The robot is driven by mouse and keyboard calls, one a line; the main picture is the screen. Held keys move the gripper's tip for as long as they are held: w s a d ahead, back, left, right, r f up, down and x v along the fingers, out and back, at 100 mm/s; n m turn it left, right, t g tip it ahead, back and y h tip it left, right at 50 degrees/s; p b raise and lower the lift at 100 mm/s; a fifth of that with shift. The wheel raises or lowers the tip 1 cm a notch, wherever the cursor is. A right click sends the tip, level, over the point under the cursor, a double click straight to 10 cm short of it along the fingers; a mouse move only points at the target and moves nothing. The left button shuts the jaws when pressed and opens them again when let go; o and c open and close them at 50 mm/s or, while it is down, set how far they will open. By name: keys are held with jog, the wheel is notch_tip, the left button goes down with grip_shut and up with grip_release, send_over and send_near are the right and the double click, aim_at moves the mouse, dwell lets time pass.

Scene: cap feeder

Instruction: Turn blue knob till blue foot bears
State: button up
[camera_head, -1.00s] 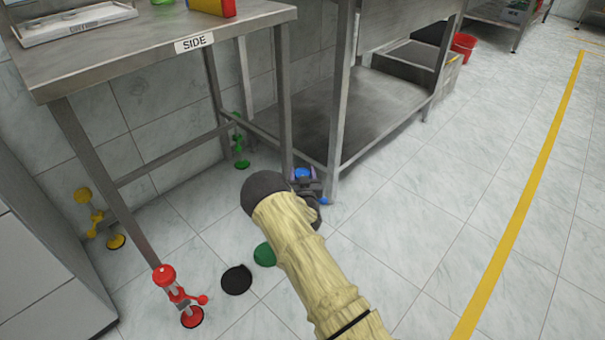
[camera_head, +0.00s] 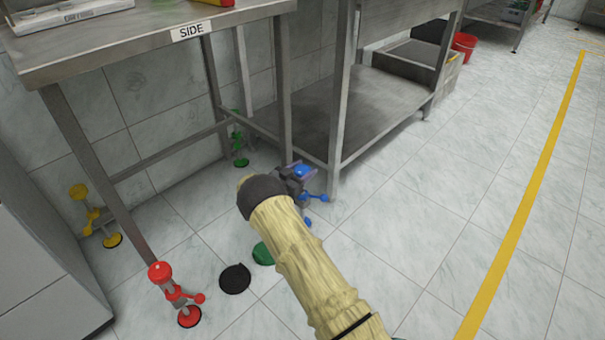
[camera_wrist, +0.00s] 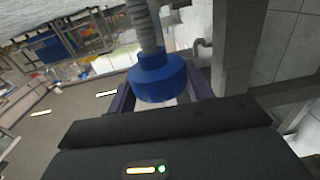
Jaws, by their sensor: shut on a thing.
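My gripper (camera_head: 297,172) is at the blue leg corner of the side table (camera_head: 160,45), low near the floor. Its two fingers are shut around the blue knob (camera_wrist: 157,80), which fills the space between them in the wrist view. The knob's blue top (camera_head: 301,170) also shows in the head view, beside the table leg. A blue lever (camera_head: 317,197) sticks out to the right below the gripper. A small blue part, perhaps the blue foot (camera_head: 308,222), shows beside my arm. My arm hides most of it, so I cannot tell whether it touches the floor.
Red (camera_head: 174,294), yellow (camera_head: 96,215) and green (camera_head: 239,140) feet stand at the other table legs. A black disc (camera_head: 235,278) and a green disc (camera_head: 263,254) lie on the floor. A steel shelf unit (camera_head: 375,100) stands close right. Floor further right is clear.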

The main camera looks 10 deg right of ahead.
jog(key=shift+f+m+g+h+b, duration=0.1)
jog(key=shift+m+g+h+b, duration=0.75)
jog(key=shift+g, duration=0.55)
jog(key=shift+m+g+h+b, duration=0.65)
jog(key=shift+m+g+b, duration=0.4)
jog(key=shift+g, duration=0.35)
jog(key=shift+m+g, duration=0.3)
jog(key=shift+r+m+g+h+b, duration=0.2)
jog(key=shift+m+g+h+b, duration=0.1)
jog(key=shift+m+g+b, duration=0.35)
jog(key=o, duration=1)
jog(key=shift+c, duration=0.2)
jog(key=shift+a+r+n+t+p, duration=0.1)
jog(key=shift+n+t+p, duration=0.95)
jog(key=shift+t+p, duration=0.1)
jog(key=shift+n+t+y+p, duration=0.5)
jog(key=shift+t+y+p, duration=0.2)
jog(key=shift+t, duration=0.1)
